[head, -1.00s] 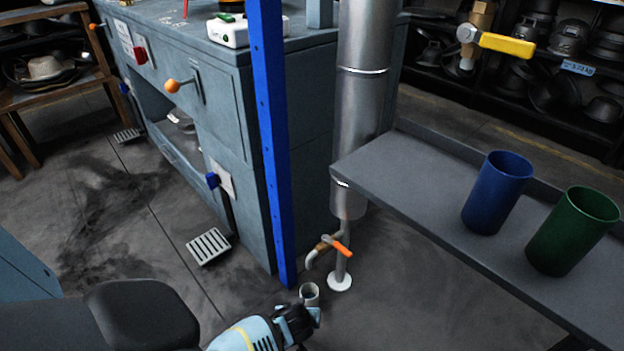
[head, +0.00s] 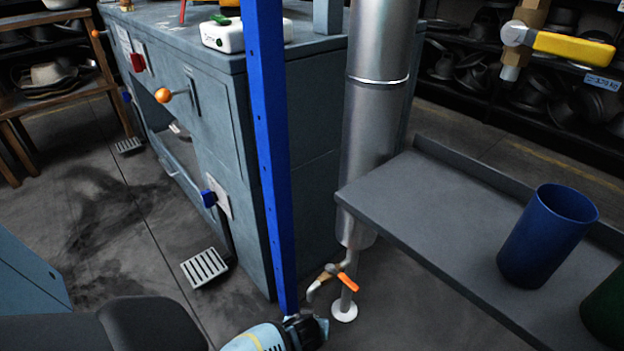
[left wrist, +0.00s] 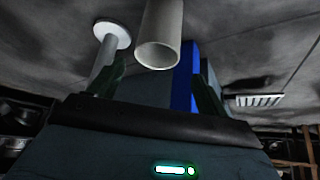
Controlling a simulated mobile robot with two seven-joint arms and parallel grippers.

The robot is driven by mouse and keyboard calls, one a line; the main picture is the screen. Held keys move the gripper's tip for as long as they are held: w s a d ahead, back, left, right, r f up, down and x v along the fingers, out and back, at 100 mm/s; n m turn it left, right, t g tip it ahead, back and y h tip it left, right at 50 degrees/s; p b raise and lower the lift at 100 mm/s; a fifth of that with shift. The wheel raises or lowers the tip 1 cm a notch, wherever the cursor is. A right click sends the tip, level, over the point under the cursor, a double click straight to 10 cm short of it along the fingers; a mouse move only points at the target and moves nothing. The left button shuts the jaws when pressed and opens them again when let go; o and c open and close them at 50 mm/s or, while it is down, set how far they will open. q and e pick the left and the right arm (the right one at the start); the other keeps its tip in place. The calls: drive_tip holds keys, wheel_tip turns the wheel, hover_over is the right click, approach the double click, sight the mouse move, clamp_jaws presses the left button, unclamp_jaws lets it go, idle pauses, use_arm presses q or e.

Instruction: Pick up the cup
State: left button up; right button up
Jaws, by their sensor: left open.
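A blue cup (head: 540,240) stands upright on the grey metal shelf (head: 420,200) at the right of the head view. A green cup (head: 605,312) stands beside it, cut off by the right edge. My left gripper (head: 308,328) is low at the bottom middle, far left of both cups and empty. In the left wrist view my left gripper (left wrist: 161,68) has its two dark fingers spread apart. No cup shows in that view. My right gripper is not in view.
A blue post (head: 268,150) and a steel column (head: 375,110) with an orange-handled tap (head: 345,281) stand between the workbench (head: 310,130) and shelf. A yellow-handled valve (head: 572,47) hangs upper right. An open grey pipe (left wrist: 160,40) rises before the left wrist camera.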

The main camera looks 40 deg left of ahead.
use_arm(q)
drive_tip(key=b+x, duration=0.2)
drive_tip(key=x, duration=0.1)
drive_tip(key=d+b+x, duration=0.1)
drive_tip(key=b+x, duration=0.1)
drive_tip(key=shift+a+f, duration=0.1)
drive_tip(key=shift+f, duration=0.35)
drive_tip(key=shift+c, duration=0.3)
drive_tip(key=c, duration=1.3)
drive_tip(key=shift+c, duration=0.2)
